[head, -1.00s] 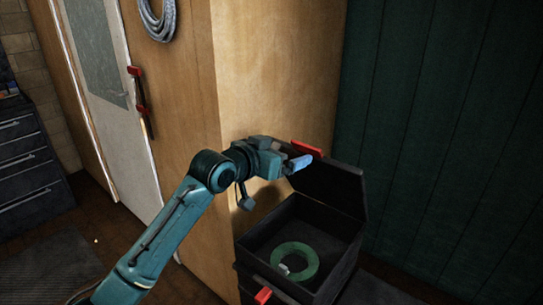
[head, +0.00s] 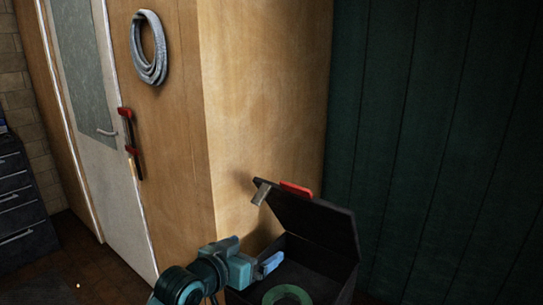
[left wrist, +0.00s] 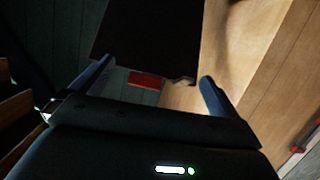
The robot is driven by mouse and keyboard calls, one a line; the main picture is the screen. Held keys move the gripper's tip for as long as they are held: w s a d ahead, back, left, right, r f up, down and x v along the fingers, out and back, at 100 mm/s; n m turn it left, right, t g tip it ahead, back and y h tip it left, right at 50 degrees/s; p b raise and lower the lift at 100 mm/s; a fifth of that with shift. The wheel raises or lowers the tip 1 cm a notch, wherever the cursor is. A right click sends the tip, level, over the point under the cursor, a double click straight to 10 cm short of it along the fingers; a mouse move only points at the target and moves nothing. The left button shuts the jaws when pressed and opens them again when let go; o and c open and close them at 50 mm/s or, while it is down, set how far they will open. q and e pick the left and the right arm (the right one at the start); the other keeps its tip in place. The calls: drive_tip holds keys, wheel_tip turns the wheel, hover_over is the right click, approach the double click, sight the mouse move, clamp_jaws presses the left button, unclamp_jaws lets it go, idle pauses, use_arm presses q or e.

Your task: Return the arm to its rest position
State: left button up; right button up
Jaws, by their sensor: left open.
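My left gripper (head: 270,264) is low in the head view, at the left side of an open black case. It is open and holds nothing. In the left wrist view its two fingers (left wrist: 155,84) stand wide apart with an empty gap. The case's raised dark lid (head: 315,222) leans up behind the gripper and also shows in the left wrist view (left wrist: 150,40). A red part (head: 297,188) sits on the lid's top edge. A green ring (head: 287,291) lies inside the case, partly cut off by the frame. My right gripper is not in view.
A wooden cabinet corner (head: 265,110) stands close behind my left gripper. A coiled grey hose (head: 148,48) hangs on the wood, with a red-ended clamp (head: 130,145) below it. A dark green panelled wall (head: 430,130) is at the right. Dark drawers (head: 20,205) stand far left.

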use_arm(q)
drive_tip(key=s+a+f+n+y, duration=0.1)
drive_tip(key=s+a+f, duration=0.3)
drive_tip(key=s+f, duration=0.6)
drive_tip(key=s+a+f+n+g+y+p, duration=0.1)
drive_tip(key=s+a+f+y, duration=0.2)
drive_tip(key=s+f, duration=0.8)
drive_tip(key=s+a, duration=0.2)
drive_tip(key=s, duration=0.3)
drive_tip(key=shift+s+a+n+g+y, duration=0.15)
drive_tip(key=shift+s+n+g+y, duration=0.05)
drive_tip(key=shift+n+g+y, duration=0.1)
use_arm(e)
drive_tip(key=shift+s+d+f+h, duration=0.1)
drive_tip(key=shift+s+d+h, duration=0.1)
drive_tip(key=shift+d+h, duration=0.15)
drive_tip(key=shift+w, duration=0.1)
